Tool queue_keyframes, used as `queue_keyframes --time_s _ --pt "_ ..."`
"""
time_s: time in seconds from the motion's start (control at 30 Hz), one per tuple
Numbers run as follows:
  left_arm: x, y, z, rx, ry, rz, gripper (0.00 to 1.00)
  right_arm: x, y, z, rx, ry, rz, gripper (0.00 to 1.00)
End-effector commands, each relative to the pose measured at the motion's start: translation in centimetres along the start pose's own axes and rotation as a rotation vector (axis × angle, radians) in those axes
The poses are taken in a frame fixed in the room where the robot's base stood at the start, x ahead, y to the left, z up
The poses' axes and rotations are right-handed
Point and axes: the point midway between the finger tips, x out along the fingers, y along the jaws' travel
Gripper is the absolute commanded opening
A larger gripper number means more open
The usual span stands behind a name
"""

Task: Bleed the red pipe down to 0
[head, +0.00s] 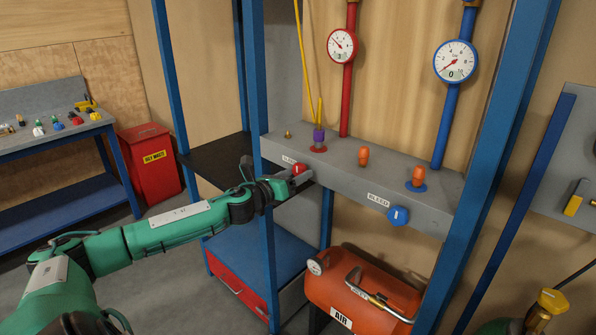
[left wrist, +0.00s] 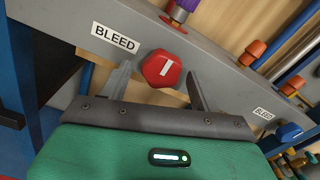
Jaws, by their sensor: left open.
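The red pipe (head: 347,95) runs up the back wall and carries a round red-rimmed gauge (head: 342,46) whose display reads 3. The red bleed knob (head: 299,169) is on the front face of the grey beam, by a BLEED label. In the left wrist view the red knob (left wrist: 161,68) is faceted with a white line mark. My left gripper (head: 292,178) is at the red knob; in its wrist view its two open fingers stand on either side of the knob, with small gaps showing. My right gripper is not in view.
Orange-capped fittings (head: 364,157) stand on the grey beam (head: 340,187). Blue frame posts (head: 259,110) stand close to my left arm. An orange air tank (head: 365,300) sits below.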

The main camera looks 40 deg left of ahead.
Motion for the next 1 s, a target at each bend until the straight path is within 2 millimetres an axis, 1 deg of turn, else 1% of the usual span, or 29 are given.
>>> queue_keyframes --time_s 0.03,0.23,0.6,0.83,1.0 --pt "0.4 -0.1 0.2 -0.001 -0.002 0.0 0.63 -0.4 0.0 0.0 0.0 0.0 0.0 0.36" --pt "1.4 -0.1 0.1 -0.001 0.0 -0.002 0.63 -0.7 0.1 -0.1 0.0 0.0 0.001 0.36" --pt "1.6 -0.1 0.0 0.001 0.001 -0.002 0.63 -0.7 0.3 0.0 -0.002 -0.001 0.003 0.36" --pt "1.6 -0.1 0.0 0.001 0.001 -0.002 0.19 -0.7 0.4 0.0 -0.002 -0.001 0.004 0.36" --pt "1.6 -0.1 0.0 -0.005 0.001 -0.002 0.19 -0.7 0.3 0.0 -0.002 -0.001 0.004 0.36"
